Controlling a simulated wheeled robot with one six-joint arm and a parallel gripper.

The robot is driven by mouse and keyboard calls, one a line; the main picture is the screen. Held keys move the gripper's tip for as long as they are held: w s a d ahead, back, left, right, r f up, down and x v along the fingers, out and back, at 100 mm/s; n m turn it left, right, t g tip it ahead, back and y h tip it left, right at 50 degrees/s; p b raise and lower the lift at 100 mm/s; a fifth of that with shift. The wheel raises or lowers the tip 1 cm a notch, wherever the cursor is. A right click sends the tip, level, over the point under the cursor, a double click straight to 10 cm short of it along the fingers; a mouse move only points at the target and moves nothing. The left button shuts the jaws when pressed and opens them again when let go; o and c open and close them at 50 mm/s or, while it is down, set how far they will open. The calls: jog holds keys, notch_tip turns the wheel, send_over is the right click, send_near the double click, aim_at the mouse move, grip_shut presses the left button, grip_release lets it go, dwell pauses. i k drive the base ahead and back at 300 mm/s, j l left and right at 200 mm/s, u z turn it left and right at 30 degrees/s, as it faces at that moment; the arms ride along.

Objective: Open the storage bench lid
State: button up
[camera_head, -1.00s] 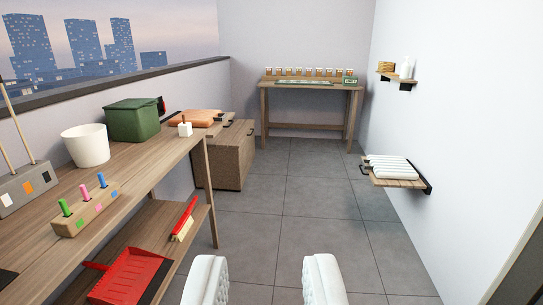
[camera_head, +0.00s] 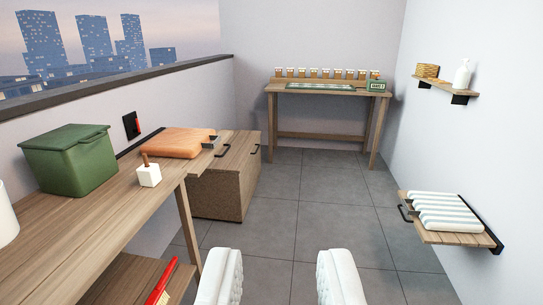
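The storage bench (camera_head: 222,192) stands on the floor beyond the end of the workbench, against the left wall. It has a speckled brown body and a wooden lid (camera_head: 237,157) that lies flat and looks closed. The left part of the bench is hidden behind the workbench. My gripper (camera_head: 281,277) is open and empty, with its two white fingers wide apart at the bottom of the view, well short of the bench.
The workbench (camera_head: 95,215) on the left holds a green bin (camera_head: 70,158), an orange folded item (camera_head: 177,142) and a white block (camera_head: 149,175). A wall shelf (camera_head: 455,233) with striped cushions juts out at right. The tiled floor between is clear. A table (camera_head: 328,95) stands at the back.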

aim_at(243, 143)
jog(key=i, duration=3.25)
jog(key=i+u, duration=0.2)
jog(key=i, duration=0.2)
jog(key=i+l+u, duration=0.15)
jog(key=i, duration=0.25)
